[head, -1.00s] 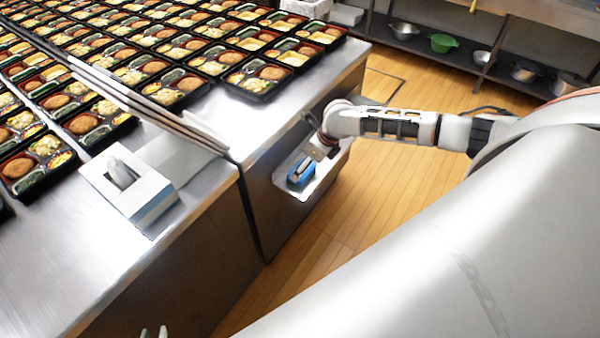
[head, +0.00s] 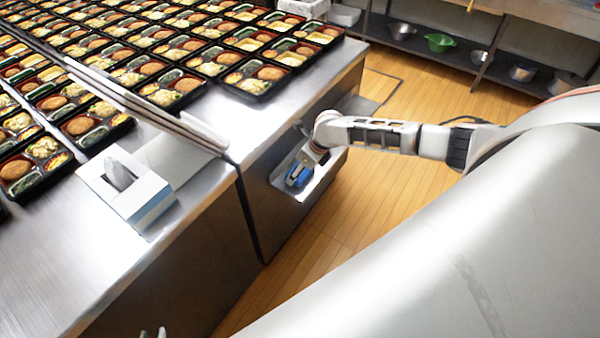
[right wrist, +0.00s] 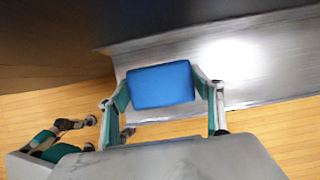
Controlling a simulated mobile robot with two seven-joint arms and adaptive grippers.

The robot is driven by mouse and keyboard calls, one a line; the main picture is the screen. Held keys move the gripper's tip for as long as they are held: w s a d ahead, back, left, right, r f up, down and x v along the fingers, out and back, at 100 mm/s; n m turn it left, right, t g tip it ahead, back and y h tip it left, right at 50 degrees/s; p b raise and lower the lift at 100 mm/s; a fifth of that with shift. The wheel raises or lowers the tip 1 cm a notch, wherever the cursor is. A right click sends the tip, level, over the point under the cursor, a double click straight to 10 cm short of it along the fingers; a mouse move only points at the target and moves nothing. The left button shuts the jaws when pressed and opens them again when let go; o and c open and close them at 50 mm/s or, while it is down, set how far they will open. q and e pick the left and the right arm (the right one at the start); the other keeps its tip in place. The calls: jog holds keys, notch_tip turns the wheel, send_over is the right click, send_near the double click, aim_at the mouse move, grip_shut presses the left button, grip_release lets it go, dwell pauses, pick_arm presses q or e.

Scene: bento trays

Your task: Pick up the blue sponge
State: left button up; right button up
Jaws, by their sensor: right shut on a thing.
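The blue sponge (head: 296,177) is at the small metal ledge (head: 324,181) on the counter's side. In the right wrist view the sponge (right wrist: 160,85) is a blue block between the two fingers. My right gripper (right wrist: 162,92) is shut on it, one finger at each side. In the head view I cannot tell whether the sponge rests on the ledge or hangs just above it. My left gripper (head: 153,333) shows only its two fingertips at the bottom edge, apart with nothing seen between them.
A tissue box (head: 125,187) stands on the steel counter (head: 50,265), near long rails (head: 150,108) and many filled bento trays (head: 257,78). The wooden floor (head: 385,185) is clear right of the counter.

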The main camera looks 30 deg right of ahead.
jog(key=shift+r, duration=0.15)
notch_tip(320, 180, up, 20)
jog(key=p, duration=0.1)
jog(key=shift+p, duration=0.35)
jog(key=shift+c, duration=0.4)
